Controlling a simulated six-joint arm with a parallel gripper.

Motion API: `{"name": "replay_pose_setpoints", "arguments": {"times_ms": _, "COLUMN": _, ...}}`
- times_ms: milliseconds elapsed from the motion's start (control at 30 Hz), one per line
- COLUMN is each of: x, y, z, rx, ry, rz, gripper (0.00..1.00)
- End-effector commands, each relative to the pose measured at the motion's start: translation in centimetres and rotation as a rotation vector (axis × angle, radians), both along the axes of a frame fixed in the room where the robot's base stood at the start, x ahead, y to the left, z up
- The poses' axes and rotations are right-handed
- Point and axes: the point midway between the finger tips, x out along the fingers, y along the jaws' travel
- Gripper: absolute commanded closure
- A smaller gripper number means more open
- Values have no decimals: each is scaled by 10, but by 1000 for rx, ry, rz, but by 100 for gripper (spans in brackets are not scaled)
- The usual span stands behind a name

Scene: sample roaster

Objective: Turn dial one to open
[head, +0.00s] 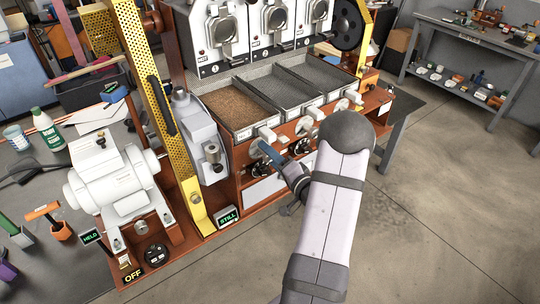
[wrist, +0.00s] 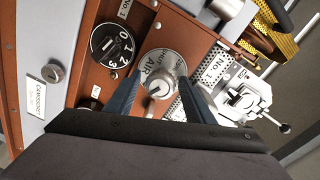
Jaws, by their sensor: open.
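Dial one appears to be the silver air dial (wrist: 165,62), a round plate marked AIR and SHUT with a pale raised knob (wrist: 158,88) at its middle. It also shows on the brown front panel in the head view (head: 257,147), below the left tray. My gripper (wrist: 157,82) is open, its two dark blue fingers on either side of the knob. I cannot tell whether they touch it. In the head view my gripper (head: 267,151) reaches the panel at this dial, partly covering it. The knob's exact setting is unclear.
A black dial (wrist: 110,45) numbered 0 to 3 sits close beside the air dial. Other silver dials (head: 304,130) line the panel to the right. A tray of brown grains (head: 235,106) lies above. A STILL display (head: 227,217) stands lower left. Open floor lies right.

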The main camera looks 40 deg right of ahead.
Motion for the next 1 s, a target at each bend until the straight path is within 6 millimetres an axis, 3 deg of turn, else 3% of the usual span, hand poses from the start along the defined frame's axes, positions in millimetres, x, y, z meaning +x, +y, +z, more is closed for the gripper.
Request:
{"name": "replay_pose_setpoints", "arguments": {"times_ms": 267, "x": -13, "y": -1, "z": 0, "rx": -2, "ry": -1, "rz": -3, "gripper": 51}}
{"name": "replay_pose_setpoints", "arguments": {"times_ms": 700, "x": -67, "y": 1, "z": 3, "rx": 0, "ry": 0, "rz": -2, "gripper": 51}}
{"name": "replay_pose_setpoints", "arguments": {"times_ms": 1000, "x": -73, "y": 2, "z": 4, "rx": 0, "ry": 0, "rz": 0, "gripper": 51}}
